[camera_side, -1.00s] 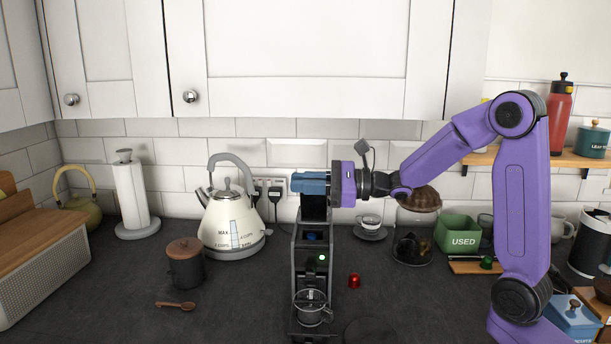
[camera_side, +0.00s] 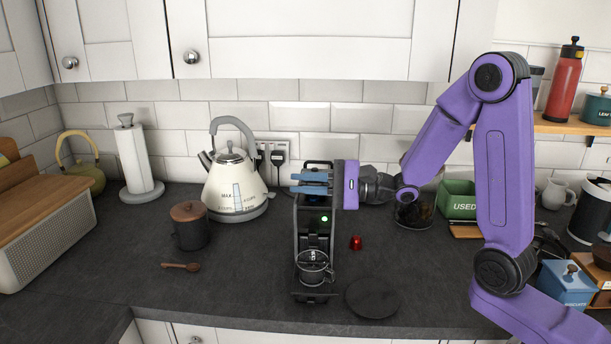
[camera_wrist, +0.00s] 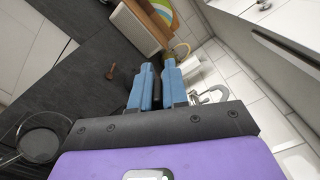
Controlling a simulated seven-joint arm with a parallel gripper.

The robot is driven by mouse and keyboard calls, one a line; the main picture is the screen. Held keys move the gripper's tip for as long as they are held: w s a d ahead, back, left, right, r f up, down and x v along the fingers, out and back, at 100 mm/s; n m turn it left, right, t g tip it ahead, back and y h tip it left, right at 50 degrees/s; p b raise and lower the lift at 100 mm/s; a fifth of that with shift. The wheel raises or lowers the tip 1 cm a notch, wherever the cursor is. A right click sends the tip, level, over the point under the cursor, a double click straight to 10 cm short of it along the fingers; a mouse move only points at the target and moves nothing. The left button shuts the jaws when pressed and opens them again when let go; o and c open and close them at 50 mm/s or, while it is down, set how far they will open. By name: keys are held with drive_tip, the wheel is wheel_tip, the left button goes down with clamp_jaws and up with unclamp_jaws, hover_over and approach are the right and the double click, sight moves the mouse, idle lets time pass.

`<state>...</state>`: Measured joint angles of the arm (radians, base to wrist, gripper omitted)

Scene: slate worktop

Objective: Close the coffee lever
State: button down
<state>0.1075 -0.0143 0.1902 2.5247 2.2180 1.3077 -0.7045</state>
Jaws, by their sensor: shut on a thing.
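The narrow dark coffee machine (camera_side: 328,255) stands upright on the worktop in the side view, with a lit green button on its front. A glass cup (camera_side: 313,262) sits at its foot under the spout. My gripper (camera_side: 310,183), with blue fingers, reaches in from the right at the machine's top. The fingers are shut on a dark bar, seen between them in the wrist view, which appears to be the coffee lever (camera_wrist: 155,93). The fingers and gripper body hide much of the lever, so its exact angle is hard to tell.
A red capsule (camera_side: 355,242) lies right of the machine, and a dark round disc (camera_side: 372,297) lies in front right. The kettle (camera_side: 235,185), brown-lidded pot (camera_side: 190,226) and wooden spoon (camera_side: 181,266) are to the left. The worktop directly left of the machine is clear.

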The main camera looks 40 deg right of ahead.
drive_tip(key=shift+s+f, duration=0.1)
drive_tip(key=shift+f, duration=0.3)
drive_tip(key=c, duration=1.2)
unclamp_jaws()
drive_tip(key=shift+r, duration=0.1)
drive_tip(key=shift+c, duration=0.2)
drive_tip(key=shift+s+d, duration=0.1)
drive_tip(key=shift+s+d, duration=0.45)
drive_tip(key=shift+d, duration=0.1)
drive_tip(key=shift+s+d, duration=0.4)
drive_tip(key=shift+s, duration=0.05)
drive_tip(key=shift+r, duration=3.5)
